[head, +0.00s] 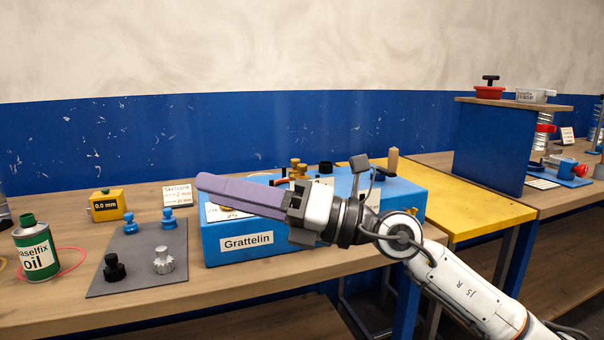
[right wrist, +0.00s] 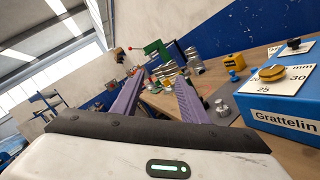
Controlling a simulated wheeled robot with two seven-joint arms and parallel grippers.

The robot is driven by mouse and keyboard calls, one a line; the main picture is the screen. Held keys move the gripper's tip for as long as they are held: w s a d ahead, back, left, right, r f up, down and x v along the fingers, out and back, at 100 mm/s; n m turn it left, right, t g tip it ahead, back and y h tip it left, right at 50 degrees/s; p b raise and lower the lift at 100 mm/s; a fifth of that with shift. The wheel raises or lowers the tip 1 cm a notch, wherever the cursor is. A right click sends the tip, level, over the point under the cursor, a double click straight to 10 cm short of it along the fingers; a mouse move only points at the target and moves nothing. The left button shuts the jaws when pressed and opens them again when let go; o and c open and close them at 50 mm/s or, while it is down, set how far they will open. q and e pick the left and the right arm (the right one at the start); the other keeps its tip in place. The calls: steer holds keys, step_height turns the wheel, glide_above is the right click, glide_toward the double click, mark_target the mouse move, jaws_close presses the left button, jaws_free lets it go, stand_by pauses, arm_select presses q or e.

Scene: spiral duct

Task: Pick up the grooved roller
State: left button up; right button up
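A silver grooved roller (head: 163,260) stands on the dark grey mat (head: 137,283), at its front right. Beside it on the left is a black roller (head: 114,267). Two blue pieces stand at the back of the mat, one on the left (head: 130,225) and one on the right (head: 169,219). My right gripper (head: 204,184) reaches in from the right above the blue Grattelin box, its purple fingers pointing left. In the right wrist view its fingers (right wrist: 160,80) are spread with nothing between them. The silver roller (right wrist: 222,107) shows there right of the fingers. My left gripper is not in view.
The blue Grattelin box (head: 247,241) stands right of the mat, with knobs and cards on top. A green and white oil can (head: 36,252) and a yellow 0.0 mm gauge (head: 108,205) are to the left. A yellow table (head: 478,215) adjoins on the right.

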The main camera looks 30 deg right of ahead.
steer(key=w+d+n+h, duration=0.1)
steer(key=w+d+h, duration=0.3)
steer(key=d+h, duration=0.4)
steer(key=m+h, duration=0.2)
steer(key=h, duration=0.4)
glide_toward(304, 165)
steer(key=p+x, duration=0.2)
steer(key=x, duration=0.6)
steer(key=shift+r, duration=0.1)
steer(key=shift+w+h, duration=0.25)
steer(key=shift+h, duration=0.05)
steer(key=shift+c, duration=0.6)
jaws_close()
